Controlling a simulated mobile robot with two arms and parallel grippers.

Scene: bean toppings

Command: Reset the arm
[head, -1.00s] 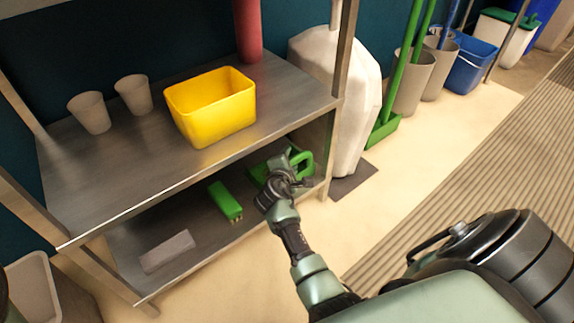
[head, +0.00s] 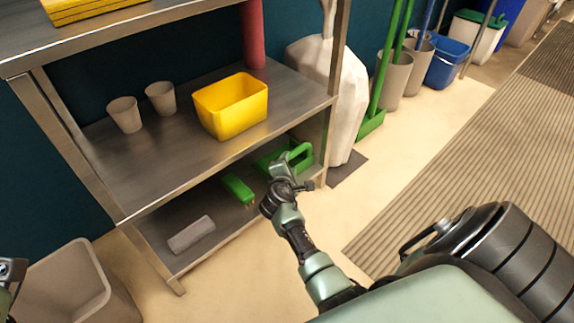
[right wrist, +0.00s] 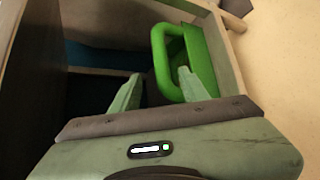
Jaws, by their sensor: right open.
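My right arm reaches toward the lower shelf of a metal rack in the head view. My right gripper (head: 281,165) is close to a green handled item (head: 298,155) on that shelf. In the right wrist view the two fingers (right wrist: 159,76) are apart with nothing held between them. The green handle (right wrist: 160,60) stands just beyond and beside the right finger. A small part of my left arm shows at the lower left edge of the head view; its gripper is not visible.
The rack's middle shelf (head: 150,185) holds a yellow bin (head: 232,108) and two grey cups (head: 125,115). A grey bin (head: 65,285) stands at left.

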